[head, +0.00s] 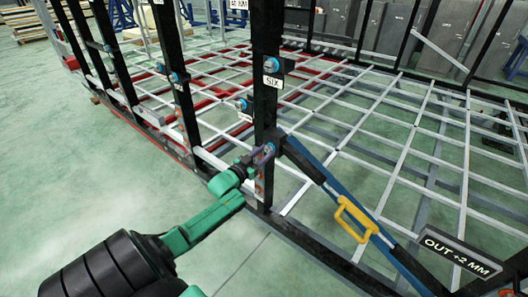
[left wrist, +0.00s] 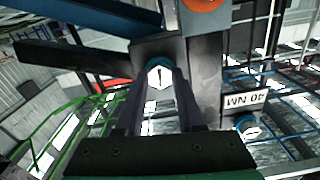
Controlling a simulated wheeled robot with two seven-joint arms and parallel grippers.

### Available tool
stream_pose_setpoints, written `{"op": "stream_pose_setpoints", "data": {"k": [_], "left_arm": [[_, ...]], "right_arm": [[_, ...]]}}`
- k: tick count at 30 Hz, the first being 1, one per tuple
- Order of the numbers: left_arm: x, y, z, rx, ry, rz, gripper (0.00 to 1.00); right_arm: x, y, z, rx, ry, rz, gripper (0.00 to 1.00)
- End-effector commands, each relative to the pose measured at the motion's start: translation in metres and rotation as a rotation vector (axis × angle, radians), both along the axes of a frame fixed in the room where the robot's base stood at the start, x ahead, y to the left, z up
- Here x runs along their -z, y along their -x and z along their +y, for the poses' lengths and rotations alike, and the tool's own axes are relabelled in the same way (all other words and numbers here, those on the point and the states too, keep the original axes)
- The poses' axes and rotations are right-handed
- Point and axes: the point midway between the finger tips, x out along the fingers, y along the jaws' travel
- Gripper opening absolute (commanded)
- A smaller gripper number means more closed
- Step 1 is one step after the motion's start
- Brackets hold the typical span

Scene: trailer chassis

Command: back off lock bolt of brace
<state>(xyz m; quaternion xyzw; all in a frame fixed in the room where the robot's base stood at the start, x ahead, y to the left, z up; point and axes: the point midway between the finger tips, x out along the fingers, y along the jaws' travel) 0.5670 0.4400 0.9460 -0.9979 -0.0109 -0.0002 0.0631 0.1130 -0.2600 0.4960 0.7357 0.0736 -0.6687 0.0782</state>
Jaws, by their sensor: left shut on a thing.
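The brace (head: 345,205) is a dark and blue bar with a yellow handle (head: 352,220). It slopes from a black post (head: 266,85) down to the right. My left gripper (head: 262,154) reaches from the lower left to the brace's upper end at the post. In the left wrist view its two fingers (left wrist: 160,85) are shut on the lock bolt (left wrist: 158,76), which shows a white face with a mark and a teal rim between the fingertips. In the head view the bolt is mostly hidden by the gripper. My right gripper is in neither view.
A plate reading "OUT +2 MM" (head: 460,252) is at the lower right. A "SIX" label (head: 273,82) and blue bolts (head: 271,64) are on the posts. The grid frame fills the right; green floor lies left.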

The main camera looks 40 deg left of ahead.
Motion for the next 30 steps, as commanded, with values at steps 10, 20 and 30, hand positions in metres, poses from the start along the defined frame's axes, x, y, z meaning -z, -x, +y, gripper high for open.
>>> {"op": "stream_pose_setpoints", "data": {"k": [10, 20, 30], "left_arm": [[-0.0077, -0.0021, 0.0008, 0.003, 0.326, -0.021, 0.0], [-0.0071, -0.0021, 0.0003, 0.007, 0.635, -0.027, 0.0], [-0.0068, -0.0021, 0.0004, 0.008, 0.882, -0.032, 0.0]], "right_arm": [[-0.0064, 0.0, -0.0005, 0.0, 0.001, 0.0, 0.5], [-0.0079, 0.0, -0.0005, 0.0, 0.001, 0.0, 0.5], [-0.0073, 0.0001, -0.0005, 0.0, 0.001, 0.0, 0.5]]}}
